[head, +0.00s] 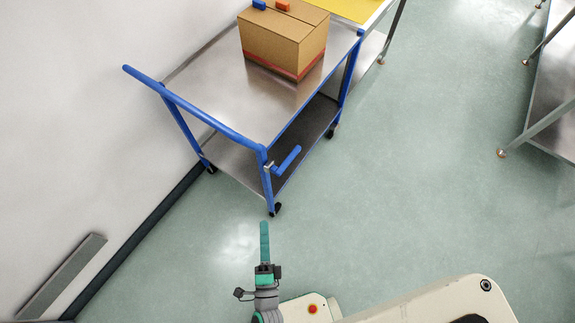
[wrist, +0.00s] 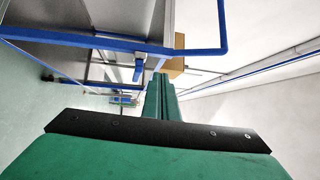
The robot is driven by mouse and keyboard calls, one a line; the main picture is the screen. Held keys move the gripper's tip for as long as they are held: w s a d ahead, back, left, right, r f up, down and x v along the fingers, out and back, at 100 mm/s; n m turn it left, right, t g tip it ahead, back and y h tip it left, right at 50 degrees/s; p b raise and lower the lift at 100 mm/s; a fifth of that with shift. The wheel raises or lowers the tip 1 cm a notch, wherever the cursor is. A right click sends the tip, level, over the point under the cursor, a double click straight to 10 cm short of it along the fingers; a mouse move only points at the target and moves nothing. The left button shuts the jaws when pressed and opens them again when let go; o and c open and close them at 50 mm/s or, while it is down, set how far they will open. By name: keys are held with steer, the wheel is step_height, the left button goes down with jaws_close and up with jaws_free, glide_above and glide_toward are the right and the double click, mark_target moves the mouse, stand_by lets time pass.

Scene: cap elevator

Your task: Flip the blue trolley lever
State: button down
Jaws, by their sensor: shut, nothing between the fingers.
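The blue trolley lever (head: 287,160) sticks out from the side of the trolley at its near right corner post, below the blue handlebar. In the wrist view a short blue part that looks like the lever (wrist: 138,70) shows just left of my fingertips. The trolley (head: 217,108) has a blue frame and a steel top. My gripper (head: 264,228), with green fingers, is shut and empty. In the head view it is in front of the trolley, apart from the lever. In the wrist view its closed fingers (wrist: 162,90) point toward the trolley.
A cardboard box (head: 284,45) with blue and orange items on it stands on the trolley top. A white wall is on the left, with a grey strip (head: 62,274) near its base. A metal table (head: 555,105) stands at right. The floor between is clear.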

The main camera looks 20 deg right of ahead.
mark_target(288, 166)
steer(key=w+d+f+m+g+h, duration=0.3)
steer(key=w+f+m+h, duration=0.4)
steer(key=m, duration=0.6)
steer(key=w+d+f+m+g+h, duration=0.3)
steer(key=w+f+m+h, duration=0.15)
steer(key=w+m, duration=0.6)
steer(key=shift+w+d+r+m+g, duration=0.1)
steer(key=shift+w+d+r+m, duration=0.3)
steer(key=shift+w+d+r, duration=0.7)
steer(key=shift+w+d+r+m+g, duration=0.1)
steer(key=shift+w+d+r+m, duration=0.4)
steer(key=shift+d, duration=1.25)
steer(key=shift+w+d+r+m+g, duration=0.1)
steer(key=shift+w+d+r+m, duration=0.15)
steer(key=shift+w+d+r, duration=0.65)
steer(key=shift+s+d, duration=0.3)
steer(key=shift+d, duration=0.1)
steer(key=shift+r, duration=0.15)
